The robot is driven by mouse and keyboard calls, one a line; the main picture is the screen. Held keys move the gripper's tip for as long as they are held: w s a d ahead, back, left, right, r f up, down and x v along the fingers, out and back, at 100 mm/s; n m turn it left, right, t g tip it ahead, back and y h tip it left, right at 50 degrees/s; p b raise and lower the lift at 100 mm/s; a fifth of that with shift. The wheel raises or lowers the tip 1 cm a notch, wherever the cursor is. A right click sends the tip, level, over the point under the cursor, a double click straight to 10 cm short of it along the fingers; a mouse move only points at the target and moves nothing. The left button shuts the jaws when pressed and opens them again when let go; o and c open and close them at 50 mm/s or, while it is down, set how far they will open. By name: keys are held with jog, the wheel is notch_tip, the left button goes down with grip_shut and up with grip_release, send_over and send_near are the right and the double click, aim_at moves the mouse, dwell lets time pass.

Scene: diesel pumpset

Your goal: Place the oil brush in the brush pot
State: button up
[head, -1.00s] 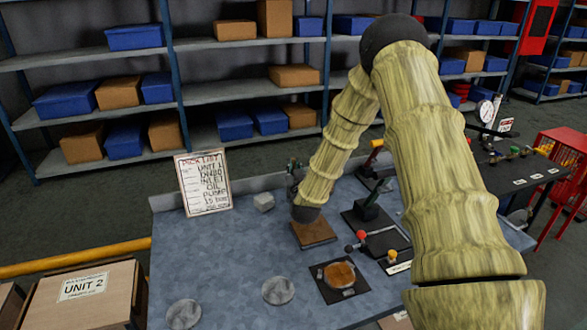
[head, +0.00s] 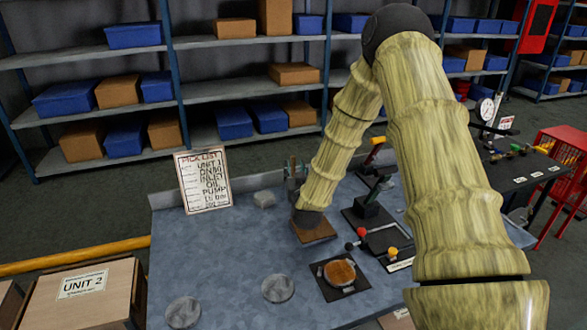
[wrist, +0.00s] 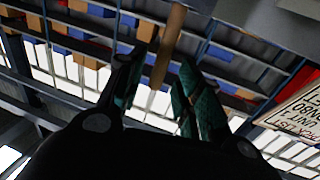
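My gripper (wrist: 163,68) shows in the wrist view as two dark and teal fingers standing apart. A pale wooden handle (wrist: 167,45), apparently the oil brush's, lies between them, with narrow gaps visible on both sides. The handle's bristle end is not seen. In the head view my gripper (head: 294,170) is at the far edge of the blue-grey bench, partly hidden by my arm. The brush cannot be made out clearly there. I cannot identify the brush pot in either view.
A pick list board (head: 203,180) stands left of my gripper. A brown square plate (head: 315,231), a dark square fixture (head: 339,276) and lever fixtures (head: 377,238) occupy the bench's right side. The left front has two flat discs (head: 278,289).

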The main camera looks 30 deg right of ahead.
jog(key=b+v, duration=0.1)
jog(key=v, duration=0.8)
jog(key=shift+w, duration=0.15)
